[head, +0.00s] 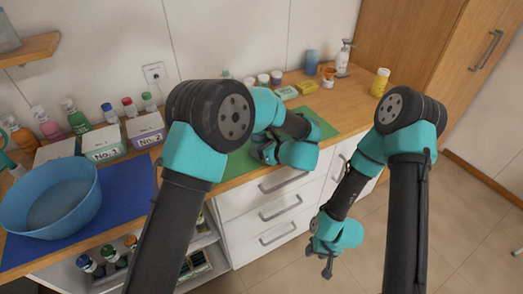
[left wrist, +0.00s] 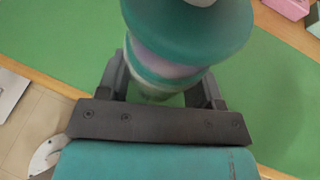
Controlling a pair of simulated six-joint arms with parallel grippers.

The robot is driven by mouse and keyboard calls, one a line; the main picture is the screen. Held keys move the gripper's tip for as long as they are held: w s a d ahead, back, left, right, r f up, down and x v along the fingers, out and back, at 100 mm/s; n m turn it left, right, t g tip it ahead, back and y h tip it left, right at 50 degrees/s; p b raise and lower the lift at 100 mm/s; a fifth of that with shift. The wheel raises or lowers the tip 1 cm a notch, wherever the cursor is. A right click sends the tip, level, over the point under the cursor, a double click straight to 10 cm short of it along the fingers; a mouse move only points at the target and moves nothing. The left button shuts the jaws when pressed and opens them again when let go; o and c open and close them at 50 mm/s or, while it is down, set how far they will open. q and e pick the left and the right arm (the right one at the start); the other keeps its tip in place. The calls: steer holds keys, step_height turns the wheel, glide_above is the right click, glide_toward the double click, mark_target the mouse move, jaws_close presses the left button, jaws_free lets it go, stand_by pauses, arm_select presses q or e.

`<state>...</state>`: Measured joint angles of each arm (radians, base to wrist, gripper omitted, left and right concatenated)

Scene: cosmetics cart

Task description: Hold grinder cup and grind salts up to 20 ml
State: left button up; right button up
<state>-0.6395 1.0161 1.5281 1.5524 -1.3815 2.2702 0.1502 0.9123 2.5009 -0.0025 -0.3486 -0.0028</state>
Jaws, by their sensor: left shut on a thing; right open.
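In the left wrist view, a round teal and lilac thing (left wrist: 175,50), which looks like the grinder cup, stands between the fingers of my left gripper (left wrist: 160,88). The gripper is shut on it above the green mat (left wrist: 60,45). The cup's upper part runs out of the picture and its inside is not visible. In the head view my left gripper (head: 266,150) is over the green mat (head: 238,160), and my arm mostly hides the cup. My right gripper (head: 325,262) is open and empty, low in front of the drawers. I cannot make out any salt or level mark.
A blue basin (head: 75,200) stands on a blue mat (head: 125,185) at the left. Boxes marked No.1 (head: 103,143) and No.2 (head: 146,131) and several bottles line the back. A yellow bottle (head: 380,82) and small jars stand at the back right.

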arm_select(q)
steer(key=shift+w+d+f, duration=0.1)
steer(key=shift+w+f, duration=0.25)
steer(key=shift+w, duration=0.95)
steer(key=shift+w+d+f, duration=0.15)
steer(key=shift+w+f, duration=0.15)
steer(key=shift+w, duration=0.95)
steer(key=shift+w+d+f, duration=0.1)
steer(key=shift+w+f, duration=0.25)
steer(key=shift+w, duration=0.95)
steer(key=shift+f, duration=0.25)
